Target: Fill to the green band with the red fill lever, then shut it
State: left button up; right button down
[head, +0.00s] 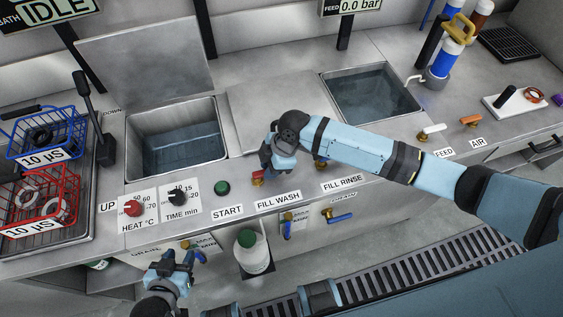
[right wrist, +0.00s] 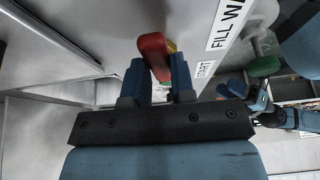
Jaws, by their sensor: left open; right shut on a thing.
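The red fill lever (head: 257,179) sits on the front ledge above the FILL WASH label (head: 278,199). My right gripper (head: 270,166) is at it; the right wrist view shows the red lever (right wrist: 153,46) between the two blue fingers (right wrist: 156,82), which are shut on it. The gripper hides part of the lever in the head view. The wash tank (head: 218,110) at left has its lid raised and holds some water (head: 180,145). I cannot make out a green band in it. My left gripper (head: 184,262) is open and empty, low in front of the counter.
The rinse tank (head: 372,92) at right holds water. Red and blue baskets (head: 48,130) stand at far left. Knobs and a green START button (head: 222,188) line the ledge. A white bottle (head: 252,252) stands below, near the blue drain handles (head: 340,217). The display reads IDLE.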

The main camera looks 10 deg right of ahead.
dwell(0.5)
jog(key=c, duration=1)
grip_release()
jog(key=shift+o, duration=0.2)
jog(key=shift+r, duration=0.1)
jog(key=shift+d+r, duration=0.15)
jog(key=shift+r, duration=0.15)
jog(key=v, duration=1.3)
jog(key=shift+s, duration=0.15)
